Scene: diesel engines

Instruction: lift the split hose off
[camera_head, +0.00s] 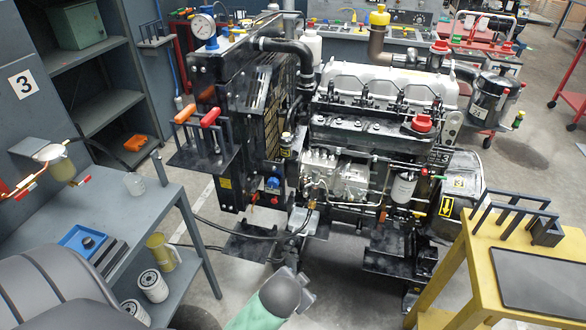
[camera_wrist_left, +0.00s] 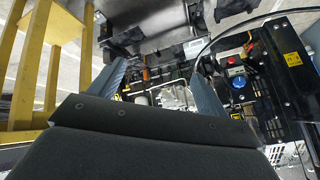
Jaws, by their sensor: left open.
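A diesel engine (camera_head: 375,110) with a black radiator (camera_head: 230,110) at its left stands in the middle of the head view. A thick black hose (camera_head: 285,47) runs from the radiator top to the engine. A thinner black hose (camera_head: 235,231) hangs low in front of the radiator. I cannot see a split in either one. My left gripper (camera_wrist_left: 158,70) is open in the wrist view, its two blue-grey fingers spread, with nothing visibly held between them. Engine parts show beyond the fingers. The fingers cannot be made out in the head view. My right gripper is not in view.
A grey bench (camera_head: 185,222) at left holds a blue tray (camera_head: 82,240). A yellow stand (camera_head: 475,262) with a black rack (camera_head: 515,212) is at right. Orange- and red-handled tools (camera_head: 197,115) stand on a shelf by the radiator.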

